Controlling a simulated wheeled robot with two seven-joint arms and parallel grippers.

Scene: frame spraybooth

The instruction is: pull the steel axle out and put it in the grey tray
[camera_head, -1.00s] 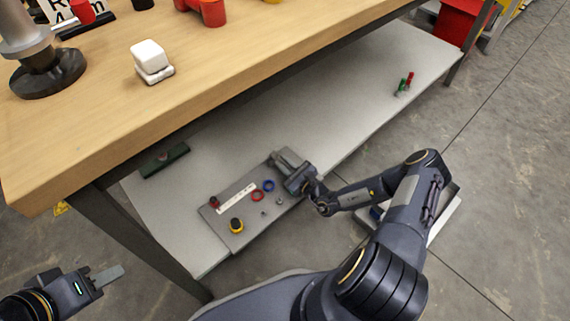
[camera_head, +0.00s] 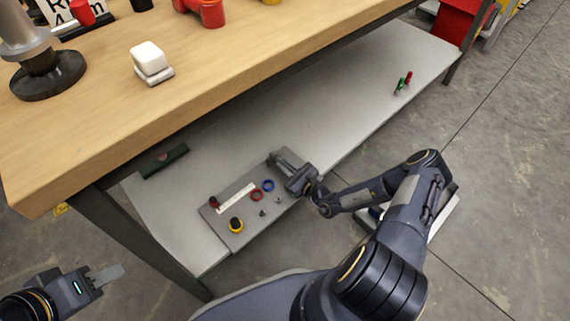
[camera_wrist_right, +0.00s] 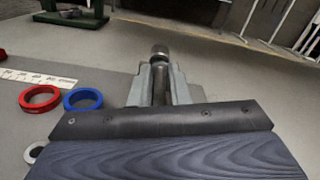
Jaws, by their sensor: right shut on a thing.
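A steel axle with a rounded end (camera_wrist_right: 159,53) stands between the fingers of my right gripper (camera_wrist_right: 160,88) in the right wrist view. The gripper is shut on it. In the head view, my right gripper (camera_head: 283,162) is at the upper right end of a grey board (camera_head: 236,216) on the lower shelf; the axle is hard to make out there. I cannot tell whether the axle's lower end, hidden by the gripper, is still seated. My left gripper (camera_head: 108,274) is over the floor, away from the bench; its finger gap does not show. I cannot identify the grey tray for certain.
A red ring (camera_wrist_right: 40,98) and a blue ring (camera_wrist_right: 83,99) lie left of my right gripper. A pale box-like thing (camera_head: 447,215) is partly hidden behind my right arm. The wooden bench top (camera_head: 200,75) overhangs the shelf.

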